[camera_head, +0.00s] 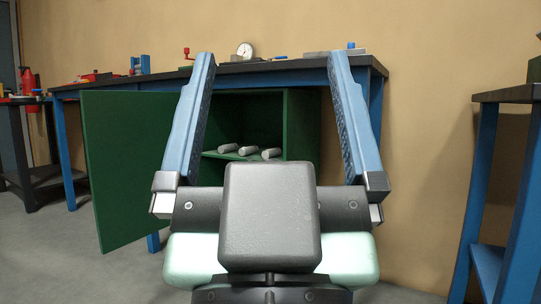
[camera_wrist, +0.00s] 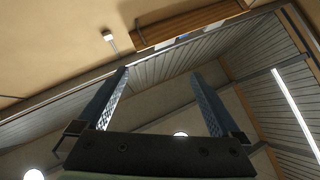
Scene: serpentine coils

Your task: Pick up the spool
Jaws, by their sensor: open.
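In the wrist view my gripper (camera_wrist: 161,73) points up toward the ceiling, with no spool in sight.
The cabinet's green door (camera_head: 125,160) swings open to the left. The workbench top (camera_head: 285,66) carries a gauge (camera_head: 245,50) and several tools. A blue-legged table (camera_head: 490,190) stands at the right. Grey floor (camera_head: 60,260) is clear at the lower left.

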